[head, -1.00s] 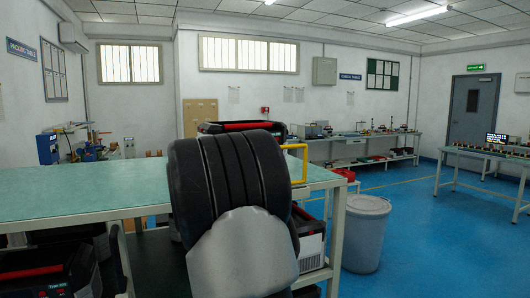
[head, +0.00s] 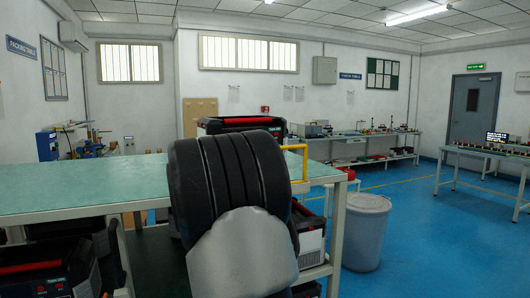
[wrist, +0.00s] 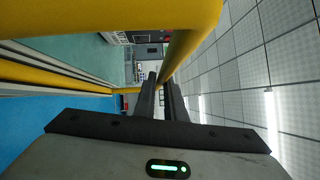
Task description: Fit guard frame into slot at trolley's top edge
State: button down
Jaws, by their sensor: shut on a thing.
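The guard frame is a yellow tubular bar loop (head: 304,164) in the head view, at the right end of the trolley's green top, just right of my arm. In the wrist view its yellow bars (wrist: 110,14) cross the top and run toward my gripper. My gripper (wrist: 159,92) shows in the wrist view as two dark fingers, shut on a bar of the frame. In the head view my dark arm hides the fingers. The trolley (head: 80,187) has a green top and pale metal legs. The slot cannot be made out, and I cannot tell whether the frame touches the edge.
A black and red unit (head: 240,123) shows just behind my arm. More such units sit on the trolley's lower shelf (head: 48,270). A grey bin (head: 366,232) stands right of the trolley. Benches (head: 375,150) line the back wall. Blue floor (head: 430,240) is clear at right.

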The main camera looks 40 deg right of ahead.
jog(key=shift+f+b, duration=0.9)
jog(key=shift+f, duration=0.2)
jog(key=c, duration=1.7)
grip_release()
jog(key=shift+r, duration=0.1)
jog(key=shift+c, duration=0.2)
jog(key=v, duration=1.7)
jog(key=shift+a, duration=0.2)
